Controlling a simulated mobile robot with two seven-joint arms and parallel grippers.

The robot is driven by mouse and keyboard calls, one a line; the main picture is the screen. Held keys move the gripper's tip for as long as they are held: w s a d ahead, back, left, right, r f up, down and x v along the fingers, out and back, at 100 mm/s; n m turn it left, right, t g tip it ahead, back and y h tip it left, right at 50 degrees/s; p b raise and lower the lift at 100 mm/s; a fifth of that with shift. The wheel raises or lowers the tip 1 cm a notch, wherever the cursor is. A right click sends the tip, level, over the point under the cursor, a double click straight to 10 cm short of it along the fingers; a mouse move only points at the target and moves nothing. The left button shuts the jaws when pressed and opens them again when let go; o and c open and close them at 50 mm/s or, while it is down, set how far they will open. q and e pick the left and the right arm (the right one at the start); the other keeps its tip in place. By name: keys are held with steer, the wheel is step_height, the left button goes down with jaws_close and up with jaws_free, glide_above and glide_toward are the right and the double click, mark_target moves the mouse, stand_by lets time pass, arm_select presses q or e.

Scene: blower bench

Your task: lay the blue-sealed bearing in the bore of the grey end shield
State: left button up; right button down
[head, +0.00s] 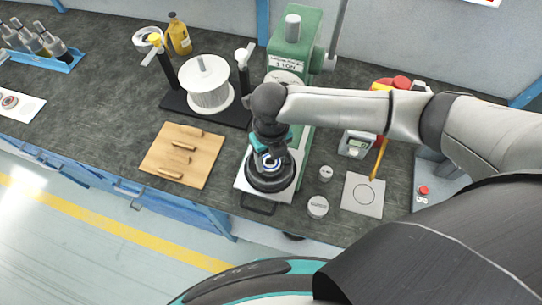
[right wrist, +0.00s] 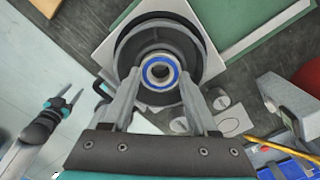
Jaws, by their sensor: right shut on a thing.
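The grey end shield (head: 271,184) is a dark round part on the light plate at the foot of the green press. It also shows in the right wrist view (right wrist: 207,62). The blue-sealed bearing (right wrist: 160,72) is a ring with a blue seal, centred over the shield's middle. It shows in the head view (head: 268,162). My right gripper (right wrist: 160,78) is shut on the bearing, one finger at each side. I cannot tell whether the bearing is in the bore or just above it. My left gripper (right wrist: 63,103) is off to the left in the right wrist view, open and empty.
The green press (head: 292,50) stands right behind. A wooden board (head: 205,172) with small pieces and a white spool (head: 209,88) lie left. Small round weights (head: 317,207), a marked white card (head: 374,188) and a yellow pencil (head: 378,158) lie right.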

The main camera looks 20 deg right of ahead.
steer(key=shift+c, duration=0.5)
jaws_free()
step_height(320, 180, up, 15)
steer(key=p, duration=0.2)
steer(key=shift+r, duration=0.15)
